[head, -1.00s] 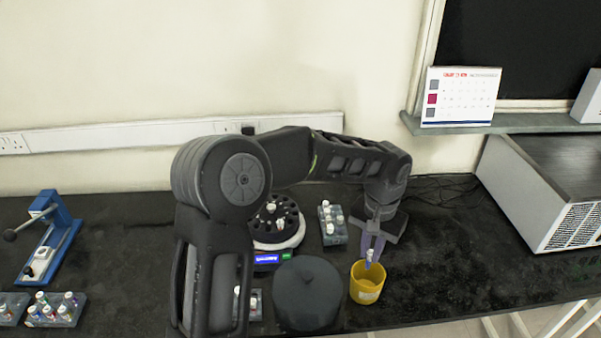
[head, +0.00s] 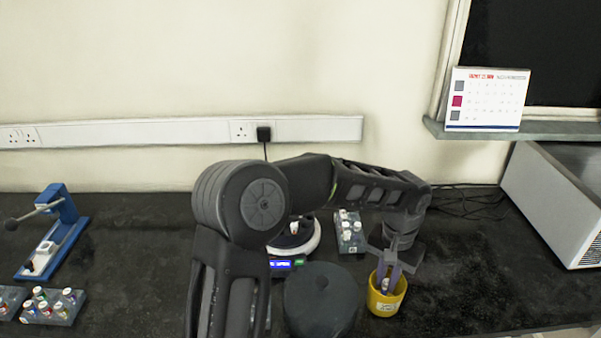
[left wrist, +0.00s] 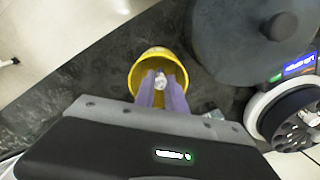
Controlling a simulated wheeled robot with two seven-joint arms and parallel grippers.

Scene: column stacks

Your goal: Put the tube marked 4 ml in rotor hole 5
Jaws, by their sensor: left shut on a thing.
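My left gripper (head: 388,282) is shut on a small pale-capped tube (left wrist: 160,80), fingers pointing down into the mouth of a yellow cup (head: 388,304). The tube's marking is not readable. In the left wrist view the cup (left wrist: 135,73) surrounds the purple fingertips (left wrist: 161,90). The centrifuge (head: 311,243) with its dark rotor is left of the cup in the head view, mostly hidden by my arm. Part of the rotor (left wrist: 288,106) shows at the right edge of the left wrist view; its hole numbers are not readable. My right gripper is not in view.
A grey rack (head: 348,246) with white-capped tubes stands behind the cup. Another rack (head: 52,318) and a blue press-like device (head: 60,232) are at left. Bench right of the cup is clear.

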